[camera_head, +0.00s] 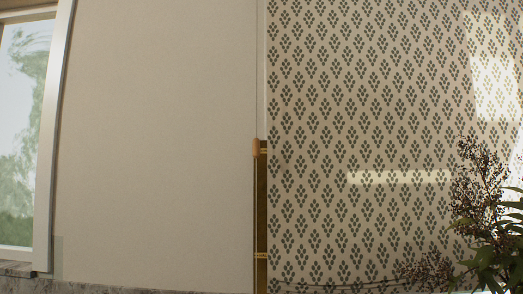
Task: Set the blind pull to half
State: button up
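A small orange-brown wooden pull (256,147) shows near the middle of the picture, at the seam between a plain beige wall and a patterned panel. A thin vertical line, which looks like its cord, runs above and below it. The patterned panel (360,130), cream with dark green leaf motifs, fills the right half; I cannot tell whether it is the blind or wallpaper. My gripper is not in view, and nothing is seen touching the pull.
A white-framed window (47,130) stands at the left edge. A plant with dark berries (482,190) stands at the lower right in front of the patterned panel. A narrow brownish gap (262,210) lies beside the cord. A speckled stone edge (22,269) runs along the lower left.

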aim_at(256, 143)
jog(key=k, duration=1.1)
jog(key=u, duration=1)
jog(key=i, duration=1.45)
jog(key=z, duration=0.95)
